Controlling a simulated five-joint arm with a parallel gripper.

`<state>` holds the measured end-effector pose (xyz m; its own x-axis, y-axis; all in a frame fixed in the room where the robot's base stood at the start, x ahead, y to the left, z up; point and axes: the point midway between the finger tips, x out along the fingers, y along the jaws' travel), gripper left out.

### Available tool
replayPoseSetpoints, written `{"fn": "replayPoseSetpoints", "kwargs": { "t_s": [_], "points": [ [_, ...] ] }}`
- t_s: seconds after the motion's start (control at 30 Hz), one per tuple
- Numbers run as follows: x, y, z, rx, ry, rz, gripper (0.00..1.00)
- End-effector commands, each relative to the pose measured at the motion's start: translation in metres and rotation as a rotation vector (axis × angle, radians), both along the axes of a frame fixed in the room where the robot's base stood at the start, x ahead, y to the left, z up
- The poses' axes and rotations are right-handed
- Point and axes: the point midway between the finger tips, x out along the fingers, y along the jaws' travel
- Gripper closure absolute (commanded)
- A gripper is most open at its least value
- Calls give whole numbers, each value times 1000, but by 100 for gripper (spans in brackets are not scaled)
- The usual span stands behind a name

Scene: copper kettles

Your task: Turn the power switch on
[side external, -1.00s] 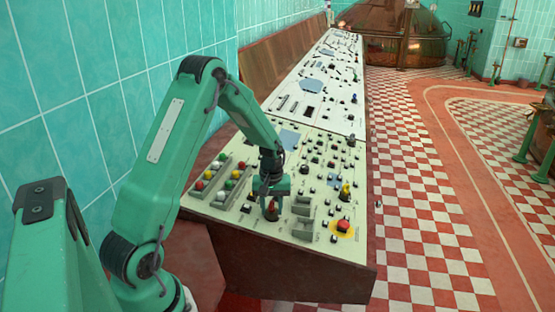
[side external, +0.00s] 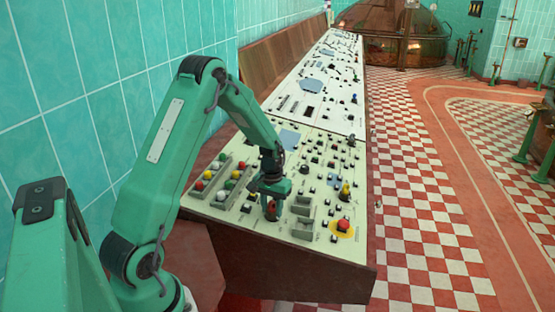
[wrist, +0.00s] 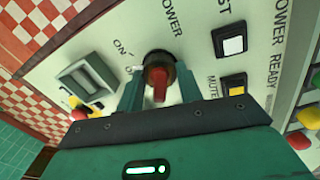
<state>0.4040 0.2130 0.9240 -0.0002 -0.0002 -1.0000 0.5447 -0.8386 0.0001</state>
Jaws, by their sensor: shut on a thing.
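The power switch is a round black rotary knob with a red grip (wrist: 158,84), under the printed word POWER on the cream panel. In the wrist view, the word ON is to the upper left of the knob. My gripper (wrist: 159,92) is shut on the knob, one green finger on each side. In the side external view my gripper (side external: 271,210) points down at the panel's near part, and its fingers partly hide the switch. I cannot tell for certain which mark the red grip points to.
Square buttons (wrist: 233,45) stand right of the knob in the wrist view. A grey rocker housing (wrist: 88,80) is to its left. A red mushroom button (side external: 344,225) on yellow is near the panel's right corner. Coloured lamps (side external: 232,184) stand left of my gripper.

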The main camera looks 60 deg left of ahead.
Motion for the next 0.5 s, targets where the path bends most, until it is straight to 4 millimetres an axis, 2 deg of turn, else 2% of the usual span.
{"fn": "replayPoseSetpoints", "kwargs": {
  "t_s": [0.5],
  "points": [
    [0,0,1,0,0,-236,87]
  ]
}}
